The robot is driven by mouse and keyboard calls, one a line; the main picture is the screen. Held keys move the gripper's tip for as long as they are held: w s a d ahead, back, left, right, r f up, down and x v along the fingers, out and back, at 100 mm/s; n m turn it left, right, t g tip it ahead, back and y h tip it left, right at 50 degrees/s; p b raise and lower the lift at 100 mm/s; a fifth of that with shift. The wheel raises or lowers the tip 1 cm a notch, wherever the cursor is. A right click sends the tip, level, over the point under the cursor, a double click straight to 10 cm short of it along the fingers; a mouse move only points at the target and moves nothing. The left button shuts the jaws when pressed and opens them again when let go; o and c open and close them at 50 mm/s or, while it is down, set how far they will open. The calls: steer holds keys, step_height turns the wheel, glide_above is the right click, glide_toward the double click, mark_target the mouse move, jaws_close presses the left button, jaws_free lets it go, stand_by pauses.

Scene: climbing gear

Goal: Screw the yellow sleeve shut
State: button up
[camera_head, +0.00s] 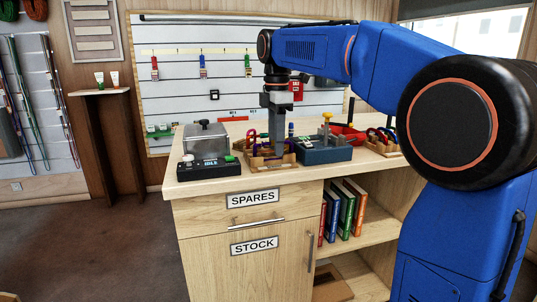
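My gripper (277,148) points straight down over a low wooden tray (268,163) on the cabinet top, with its fingers at or just above the tray's contents. Small coloured pieces of gear, some purple and red (252,138), stand in the tray around the fingers. I cannot tell whether the fingers are open or shut, or whether they hold anything. I cannot make out a yellow sleeve for certain at this size.
A black unit reading IDLE (210,162) with a grey box (206,143) stands at the left. A red bowl (350,134) and another wooden tray (388,152) with coloured gear lie at the right. The wooden top's (200,184) front left strip is clear. Tools hang behind.

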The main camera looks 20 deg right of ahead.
steer(key=shift+r, duration=0.7)
steer(key=shift+w, duration=0.75)
steer(key=shift+f, duration=1.4)
steer(key=shift+s, duration=0.8)
